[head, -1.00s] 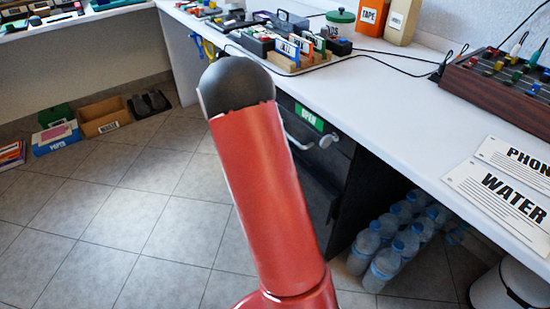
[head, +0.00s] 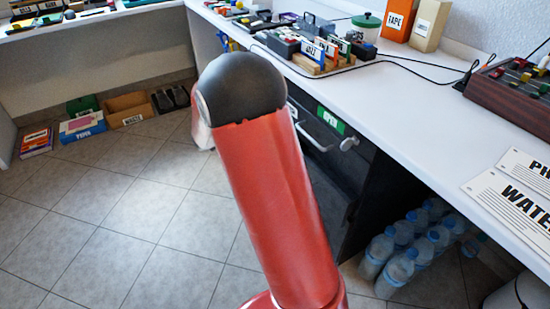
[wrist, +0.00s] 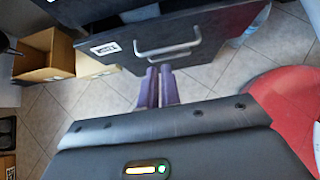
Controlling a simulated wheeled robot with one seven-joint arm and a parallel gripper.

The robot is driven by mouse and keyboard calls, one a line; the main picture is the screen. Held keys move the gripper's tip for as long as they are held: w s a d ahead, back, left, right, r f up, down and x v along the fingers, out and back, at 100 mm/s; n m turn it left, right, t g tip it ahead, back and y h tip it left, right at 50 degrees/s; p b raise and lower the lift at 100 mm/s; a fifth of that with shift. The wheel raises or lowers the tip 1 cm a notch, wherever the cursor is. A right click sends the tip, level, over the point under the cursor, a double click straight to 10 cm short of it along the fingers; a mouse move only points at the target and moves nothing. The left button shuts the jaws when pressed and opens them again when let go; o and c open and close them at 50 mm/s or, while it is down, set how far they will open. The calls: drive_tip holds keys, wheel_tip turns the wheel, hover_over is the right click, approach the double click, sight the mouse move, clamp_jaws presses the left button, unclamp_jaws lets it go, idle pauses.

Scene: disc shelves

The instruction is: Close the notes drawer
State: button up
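A dark drawer front (wrist: 200,42) with a bar handle (wrist: 168,50) and a small white label (wrist: 106,48) fills the upper wrist view; the label is too blurred to read. My gripper (wrist: 160,72) points at this front, its two purple fingers side by side with almost no gap. The fingertips are just below the handle in the picture; I cannot tell whether they touch the front. In the head view, a dark cabinet (head: 335,165) with a handle and a green label stands under the counter, partly behind my red arm. My gripper is hidden there.
Water bottles (head: 398,268) stand on the floor right of the cabinet. The white counter (head: 420,115) carries a folder rack, boxes and signs. Cardboard and coloured boxes (head: 130,110) line the back wall. The tiled floor (head: 130,220) at left is clear.

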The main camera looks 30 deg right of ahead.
drive_tip(key=o, duration=0.4)
drive_tip(key=f+n+h+b, duration=0.1)
drive_tip(key=f+n, duration=0.1)
drive_tip(key=s+d+f+n+g+h+b, duration=0.1)
drive_tip(key=f+b, duration=0.1)
drive_tip(key=f, duration=0.1)
drive_tip(key=f+n+h+b, duration=0.1)
drive_tip(key=f+n, duration=0.1)
drive_tip(key=f, duration=0.1)
drive_tip(key=shift+s+d+n+g+b, duration=0.15)
drive_tip(key=shift+d+n+g+b, duration=0.15)
drive_tip(key=shift+d+b, duration=0.05)
wheel_tip(320, 180, down, 5)
drive_tip(key=d+n+h+b, duration=0.1)
drive_tip(key=n+h+b, duration=0.45)
drive_tip(key=n, duration=0.35)
drive_tip(key=d+n, duration=0.1)
drive_tip(key=d, duration=0.1)
drive_tip(key=d+r+n+t+h, duration=0.1)
drive_tip(key=d, duration=0.2)
drive_tip(key=d+n+h, duration=0.1)
drive_tip(key=d, duration=0.1)
drive_tip(key=shift+w+d+r+t, duration=0.15)
drive_tip(key=shift+w+d+t, duration=0.1)
drive_tip(key=shift+w+t, duration=0.05)
clamp_jaws()
